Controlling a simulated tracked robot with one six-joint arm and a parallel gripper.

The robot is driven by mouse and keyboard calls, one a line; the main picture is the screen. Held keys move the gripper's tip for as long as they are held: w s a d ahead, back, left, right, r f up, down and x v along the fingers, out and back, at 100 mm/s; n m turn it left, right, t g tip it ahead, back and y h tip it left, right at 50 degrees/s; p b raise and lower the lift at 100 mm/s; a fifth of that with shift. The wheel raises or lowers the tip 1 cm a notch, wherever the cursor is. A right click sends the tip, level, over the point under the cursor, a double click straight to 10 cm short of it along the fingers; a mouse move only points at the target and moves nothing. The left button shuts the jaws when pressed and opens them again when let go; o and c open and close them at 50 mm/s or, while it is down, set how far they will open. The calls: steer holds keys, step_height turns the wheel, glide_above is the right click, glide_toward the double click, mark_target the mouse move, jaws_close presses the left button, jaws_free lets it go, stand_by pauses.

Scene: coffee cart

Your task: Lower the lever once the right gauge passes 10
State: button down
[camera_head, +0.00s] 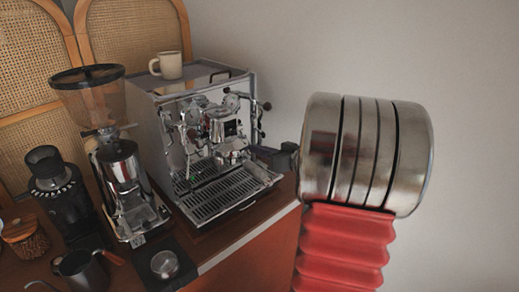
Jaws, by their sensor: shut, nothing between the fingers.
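The chrome espresso machine (205,135) stands on the wooden cart, its front turned toward the right. Small dark knobs and levers show on its front, with one dark-tipped lever (232,92) near the top of the group. The gauges are too small to read, and I cannot tell the right one's needle. My gripper (262,154) is a dark shape at the machine's right side, shut and empty, partly hidden behind my silver and red arm. I cannot tell whether it touches the machine.
A cream mug (168,66) sits on the machine's top. A coffee grinder (122,170) stands to its left, with a second dark grinder (55,190) farther left. A dark pitcher (80,270) is at the front left. The wall side at right is clear.

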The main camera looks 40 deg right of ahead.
steer(key=shift+a+f, duration=0.15)
steer(key=shift+f, duration=0.7)
steer(key=shift+a, duration=0.1)
steer(key=shift+w+f, duration=0.1)
steer(key=shift+w, duration=0.1)
steer(key=s+d+f, duration=0.1)
steer(key=s+f, duration=0.1)
steer(key=s, duration=0.9)
steer(key=shift+d+f, duration=0.2)
steer(key=shift+f, duration=0.2)
